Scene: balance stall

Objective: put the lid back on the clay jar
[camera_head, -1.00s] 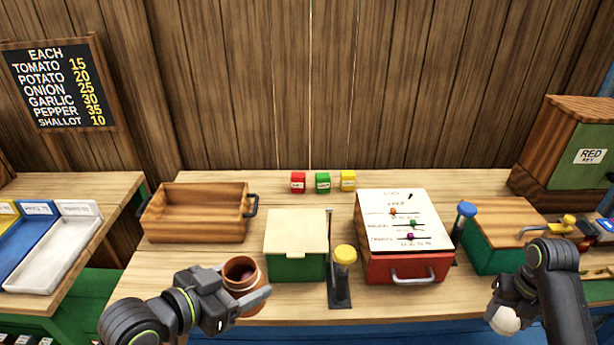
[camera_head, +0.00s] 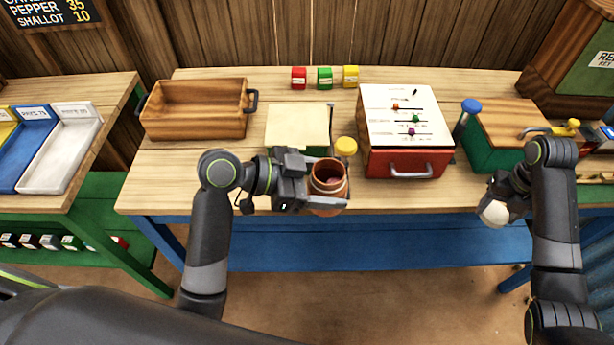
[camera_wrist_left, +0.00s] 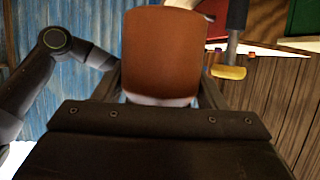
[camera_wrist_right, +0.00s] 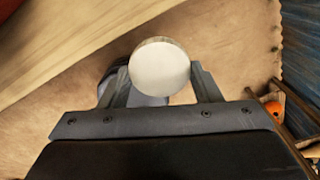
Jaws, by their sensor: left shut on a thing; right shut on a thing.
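The clay jar (camera_head: 329,188) is reddish brown with a pale band and an open top, with something purplish inside. My left gripper (camera_head: 318,201) is shut around its side and holds it roughly upright at the table's front edge. The jar's body fills the middle of the left wrist view (camera_wrist_left: 163,55). My right gripper (camera_head: 497,205) is shut on a pale round piece (camera_head: 494,214) at the front right, well apart from the jar. In the right wrist view it shows as a cream disc (camera_wrist_right: 160,68) with a thin rim, apparently the lid.
Behind the jar stand a green box with a cream top (camera_head: 297,125) and a yellow-topped post (camera_head: 346,146). A red box (camera_head: 405,162) stands between the two grippers. A wooden tray (camera_head: 195,123) is at the left, a teal box (camera_head: 507,136) at the right. Bare tabletop lies front left.

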